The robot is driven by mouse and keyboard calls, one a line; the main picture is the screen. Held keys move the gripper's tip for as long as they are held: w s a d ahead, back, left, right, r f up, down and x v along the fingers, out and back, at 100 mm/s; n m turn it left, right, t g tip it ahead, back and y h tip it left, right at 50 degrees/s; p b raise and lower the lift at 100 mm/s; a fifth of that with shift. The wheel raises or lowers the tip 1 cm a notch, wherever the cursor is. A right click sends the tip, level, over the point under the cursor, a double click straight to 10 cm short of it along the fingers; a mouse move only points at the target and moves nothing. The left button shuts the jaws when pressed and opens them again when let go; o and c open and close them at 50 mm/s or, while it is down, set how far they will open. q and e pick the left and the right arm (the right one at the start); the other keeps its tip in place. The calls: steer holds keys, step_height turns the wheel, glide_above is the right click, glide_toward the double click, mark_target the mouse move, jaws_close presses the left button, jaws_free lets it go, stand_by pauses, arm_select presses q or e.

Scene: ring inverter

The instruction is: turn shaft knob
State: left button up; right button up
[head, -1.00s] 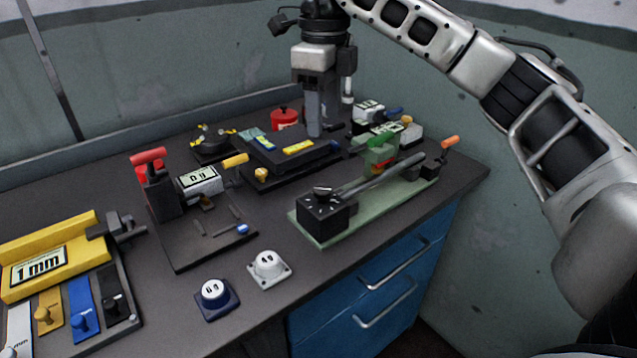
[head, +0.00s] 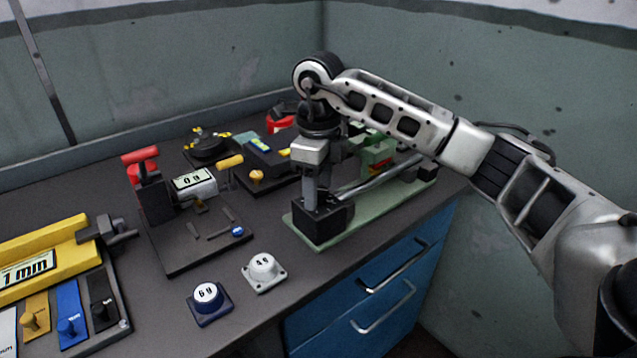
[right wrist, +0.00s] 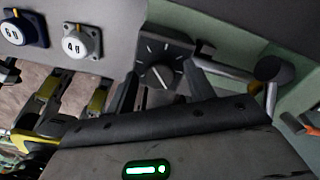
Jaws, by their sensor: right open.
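The shaft device stands on a pale green base plate (head: 375,215). A black box (head: 322,227) with tick marks on its top is at its near end, and a metal shaft (head: 385,177) runs from it to the back right. The black knob (right wrist: 158,75) shows on the box's marked face in the right wrist view. My right gripper (head: 312,200) points down over the box and hides most of the knob in the head view. Its jaws are open; in the wrist view the dark fingers lie to either side of the knob. I cannot tell whether they touch it.
A dark fixture with a red handle (head: 140,156) stands left of the box. A blue-based dial (head: 208,300) and a white dial (head: 263,270) sit near the table's front edge. A yellow gauge block (head: 40,262) is at far left. Blue drawers (head: 350,300) lie below.

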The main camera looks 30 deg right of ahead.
steer(key=c, duration=1)
steer(key=shift+o, duration=0.2)
steer(key=n, duration=0.4)
steer(key=shift+n+b, duration=0.3)
steer(key=shift+n, duration=0.1)
steer(key=n, duration=0.3)
steer(key=shift+n, duration=0.3)
steer(key=n+b, duration=0.1)
steer(key=n, duration=0.3)
arm_select(q)
steer(key=shift+w+d+f, duration=0.15)
steer(key=shift+f, duration=0.05)
arm_select(e)
steer(key=n, duration=0.5)
steer(key=shift+r, duration=0.1)
